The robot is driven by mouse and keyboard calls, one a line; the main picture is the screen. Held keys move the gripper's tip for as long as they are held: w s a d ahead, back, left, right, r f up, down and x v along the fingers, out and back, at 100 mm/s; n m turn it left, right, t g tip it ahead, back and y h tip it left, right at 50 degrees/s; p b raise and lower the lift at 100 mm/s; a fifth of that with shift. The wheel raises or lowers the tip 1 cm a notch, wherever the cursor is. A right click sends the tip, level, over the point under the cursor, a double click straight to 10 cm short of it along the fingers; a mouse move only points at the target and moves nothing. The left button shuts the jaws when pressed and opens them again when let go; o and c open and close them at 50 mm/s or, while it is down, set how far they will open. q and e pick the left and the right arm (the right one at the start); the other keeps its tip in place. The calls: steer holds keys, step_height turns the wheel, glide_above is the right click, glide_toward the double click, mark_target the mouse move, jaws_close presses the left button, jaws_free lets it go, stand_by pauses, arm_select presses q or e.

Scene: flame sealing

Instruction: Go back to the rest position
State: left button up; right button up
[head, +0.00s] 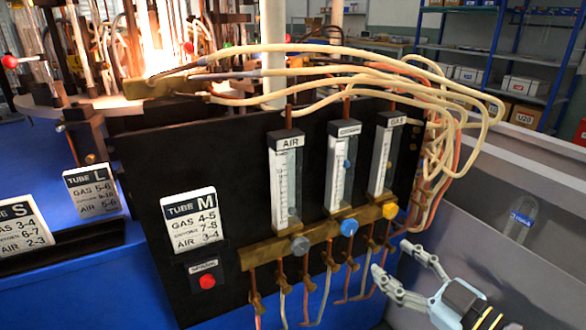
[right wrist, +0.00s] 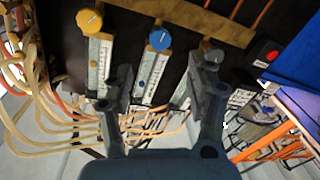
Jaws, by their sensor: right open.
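My right gripper (head: 392,266) is open and empty at the lower right of the head view, just right of and below the black flow-meter panel (head: 236,150). The panel carries a grey knob (head: 300,245), a blue knob (head: 348,227) and a yellow knob (head: 390,211). In the right wrist view the open fingers (right wrist: 160,92) point toward the panel, with the yellow knob (right wrist: 89,20), blue knob (right wrist: 159,39) and grey knob (right wrist: 213,57) beyond them. I see nothing between the fingers. My left gripper is not in view.
A red button (head: 207,281) sits at the panel's lower left. Cream hoses (head: 440,110) loop over the panel's right side, close to my right gripper. A bright flame (head: 160,55) burns at the upper left. A grey bin (head: 470,190) with a clear bottle (head: 520,217) stands at right.

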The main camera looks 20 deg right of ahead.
steer(key=s+f+m+g+h, duration=0.2)
steer(key=s+f+g, duration=0.3)
steer(key=f, duration=0.9)
steer(key=s+f+m+g+h, duration=0.2)
steer(key=s+f, duration=0.4)
steer(key=f, duration=0.7)
steer(key=s+a+f+m+g, duration=0.1)
steer(key=s+f+g, duration=0.4)
steer(key=s, duration=0.8)
steer(key=s+a+f+g, duration=0.1)
steer(key=s+f+g, duration=0.3)
steer(key=s+f, duration=0.4)
steer(key=s, duration=0.5)
steer(key=shift+s+m+g, duration=0.35)
steer(key=shift+m+g, duration=0.05)
